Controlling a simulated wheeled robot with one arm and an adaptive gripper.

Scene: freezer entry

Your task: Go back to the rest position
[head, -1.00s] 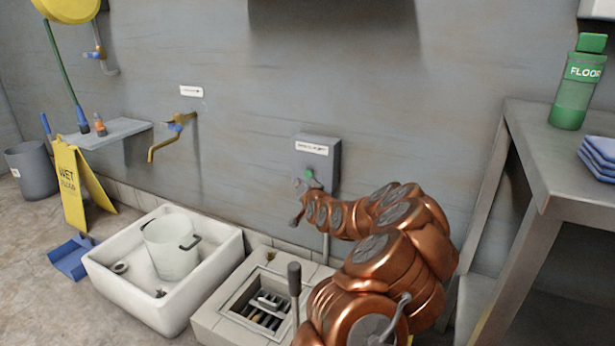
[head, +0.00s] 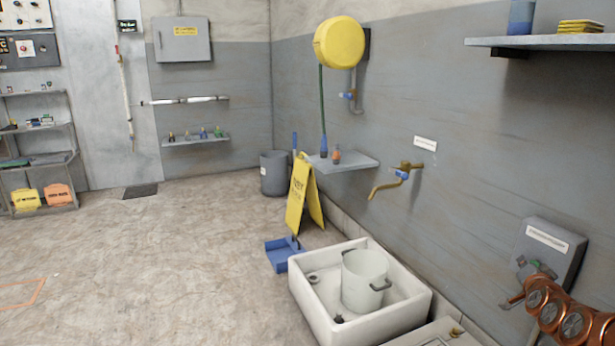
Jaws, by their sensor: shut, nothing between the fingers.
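My copper-coloured arm comes in at the lower right edge of the head view, and most of it is cut off by the frame. My gripper (head: 514,297) is shut and empty, just in front of the lower left part of a grey wall box (head: 562,250). The box has a white label and a green button (head: 541,266) close to the gripper. I cannot tell whether the gripper touches the box.
A white sink (head: 317,312) holding a pale bucket (head: 363,280) stands on the floor by the wall. A blue dustpan (head: 280,254), yellow wet-floor sign (head: 299,198) and grey bin (head: 273,173) stand beyond it.

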